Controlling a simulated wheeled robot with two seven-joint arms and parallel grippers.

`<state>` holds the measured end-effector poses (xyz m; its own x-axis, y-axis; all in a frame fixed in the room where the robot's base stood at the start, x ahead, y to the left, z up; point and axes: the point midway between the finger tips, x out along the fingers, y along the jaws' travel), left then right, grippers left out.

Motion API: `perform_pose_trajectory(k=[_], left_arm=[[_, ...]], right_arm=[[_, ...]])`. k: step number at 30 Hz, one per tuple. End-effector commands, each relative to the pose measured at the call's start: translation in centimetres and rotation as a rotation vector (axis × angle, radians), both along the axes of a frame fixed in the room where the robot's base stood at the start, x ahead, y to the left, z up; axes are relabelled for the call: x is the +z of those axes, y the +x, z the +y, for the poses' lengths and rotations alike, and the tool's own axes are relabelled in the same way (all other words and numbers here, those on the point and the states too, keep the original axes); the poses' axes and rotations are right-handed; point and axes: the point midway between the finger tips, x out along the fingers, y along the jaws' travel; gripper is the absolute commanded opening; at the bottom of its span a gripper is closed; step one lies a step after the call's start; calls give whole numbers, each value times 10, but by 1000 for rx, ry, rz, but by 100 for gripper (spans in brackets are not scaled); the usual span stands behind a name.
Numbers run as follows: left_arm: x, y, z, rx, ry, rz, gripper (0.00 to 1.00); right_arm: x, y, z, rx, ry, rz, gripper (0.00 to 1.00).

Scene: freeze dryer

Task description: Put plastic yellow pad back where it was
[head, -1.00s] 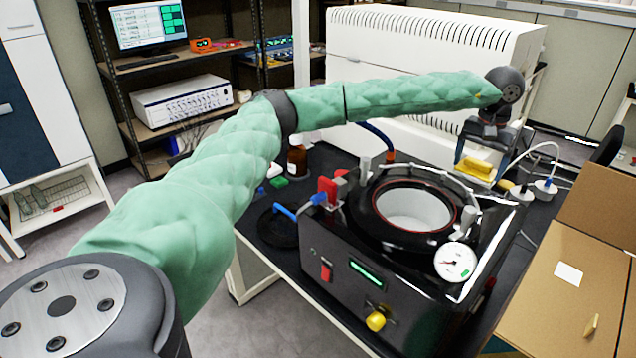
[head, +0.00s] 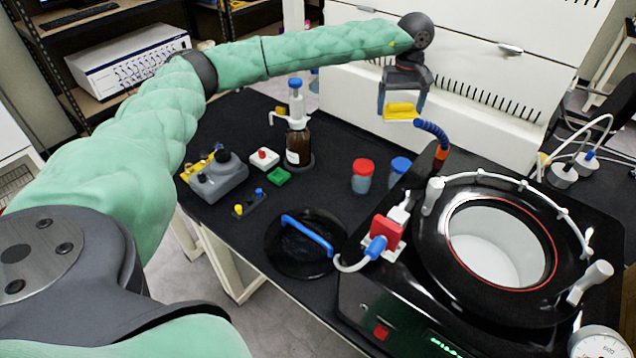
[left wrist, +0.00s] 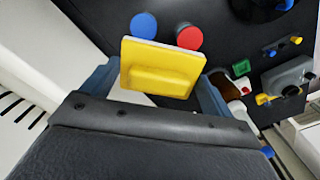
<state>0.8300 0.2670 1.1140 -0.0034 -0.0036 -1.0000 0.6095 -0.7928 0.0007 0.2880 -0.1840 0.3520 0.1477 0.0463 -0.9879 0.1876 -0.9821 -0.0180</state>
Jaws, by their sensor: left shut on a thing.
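The plastic yellow pad (head: 401,110) is held by my left gripper (head: 402,104) in the head view, above the back of the black bench near the white machine's front. In the left wrist view the pad (left wrist: 163,64) sits between the two blue-grey fingers, its flat face and raised block facing the camera. My left gripper (left wrist: 160,82) is shut on it. The pad hangs clear of the bench behind the red-lidded jar (head: 362,176) and blue-lidded jar (head: 396,172). My right gripper is not in view.
The freeze dryer (head: 430,262) with its open round chamber fills the right. A brown pump bottle (head: 298,145), a white block with a red knob (head: 263,160), a green block (head: 279,177), a grey device (head: 218,180) and a black lid with blue handle (head: 305,243) stand on the bench (head: 330,140).

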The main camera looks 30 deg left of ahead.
Motion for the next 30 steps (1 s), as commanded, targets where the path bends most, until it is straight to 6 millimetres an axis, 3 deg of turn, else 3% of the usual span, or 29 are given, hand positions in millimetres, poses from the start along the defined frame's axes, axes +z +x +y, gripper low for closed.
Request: perform_pose_trajectory(k=[1, 10, 20, 30], left_arm=[[-13, -5, 9, 88, 1, 4, 65], [-71, -29, 61, 667, 5, 8, 65], [-128, -63, 118, 1303, 8, 11, 65], [-169, -98, 166, 1863, 7, 15, 65]], right_arm=[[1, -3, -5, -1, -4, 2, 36], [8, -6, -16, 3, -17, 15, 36], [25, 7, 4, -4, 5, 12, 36], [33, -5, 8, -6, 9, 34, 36]])
